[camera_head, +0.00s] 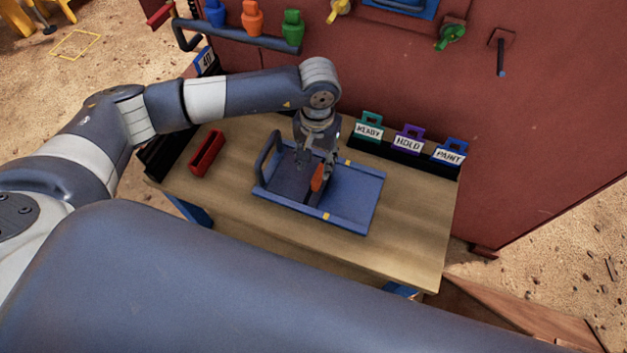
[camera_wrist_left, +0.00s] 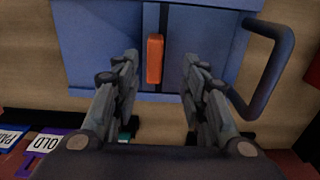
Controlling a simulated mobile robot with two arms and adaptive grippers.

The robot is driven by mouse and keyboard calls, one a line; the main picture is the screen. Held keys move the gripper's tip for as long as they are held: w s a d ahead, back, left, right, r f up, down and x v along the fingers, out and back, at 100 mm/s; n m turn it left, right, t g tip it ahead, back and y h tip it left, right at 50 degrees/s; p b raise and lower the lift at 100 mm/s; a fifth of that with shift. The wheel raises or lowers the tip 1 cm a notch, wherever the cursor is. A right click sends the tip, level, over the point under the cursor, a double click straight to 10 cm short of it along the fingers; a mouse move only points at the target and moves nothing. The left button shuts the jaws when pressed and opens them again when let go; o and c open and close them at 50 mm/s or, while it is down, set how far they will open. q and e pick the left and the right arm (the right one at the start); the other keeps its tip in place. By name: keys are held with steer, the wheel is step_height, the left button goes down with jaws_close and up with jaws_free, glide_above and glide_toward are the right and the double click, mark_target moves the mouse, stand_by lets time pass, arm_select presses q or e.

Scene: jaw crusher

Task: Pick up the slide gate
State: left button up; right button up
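A flat blue tray-like assembly (camera_head: 348,222) lies on the wooden table, with a dark loop handle (camera_head: 268,155) at its left end. An upright orange grip (camera_head: 318,177) stands near its middle, beside a dark strip; I take this to be part of the slide gate, but cannot tell its full outline. My left gripper (camera_head: 316,163) points down over the assembly. In the left wrist view, its fingers (camera_wrist_left: 160,75) are open, one on each side of the orange grip (camera_wrist_left: 155,59), with gaps on both sides. My right gripper is not in view.
A red open holder (camera_head: 207,152) lies on the table (camera_head: 416,240) to the left. READY (camera_head: 369,129), HOLD (camera_head: 408,141) and PAINT (camera_head: 449,153) tags stand in a rack along the back edge. A red machine wall (camera_head: 540,130) rises behind. The table's right part is clear.

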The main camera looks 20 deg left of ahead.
mark_target(319, 172)
arm_select(q)
steer(key=shift+d+f, duration=0.1)
steer(key=shift+f, duration=0.25)
steer(key=f, duration=0.1)
steer(key=f+b, duration=0.1)
steer(key=f, duration=0.2)
steer(key=shift+w+d+f+b, duration=0.1)
steer(key=shift+d+f+b, duration=0.15)
steer(key=shift+f+b, duration=0.1)
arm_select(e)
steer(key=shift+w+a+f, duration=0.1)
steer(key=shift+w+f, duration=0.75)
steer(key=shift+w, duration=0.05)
arm_select(q)
steer(key=shift+r, duration=0.1)
steer(key=c, duration=0.9)
steer(key=shift+w+r, duration=0.1)
jaws_close()
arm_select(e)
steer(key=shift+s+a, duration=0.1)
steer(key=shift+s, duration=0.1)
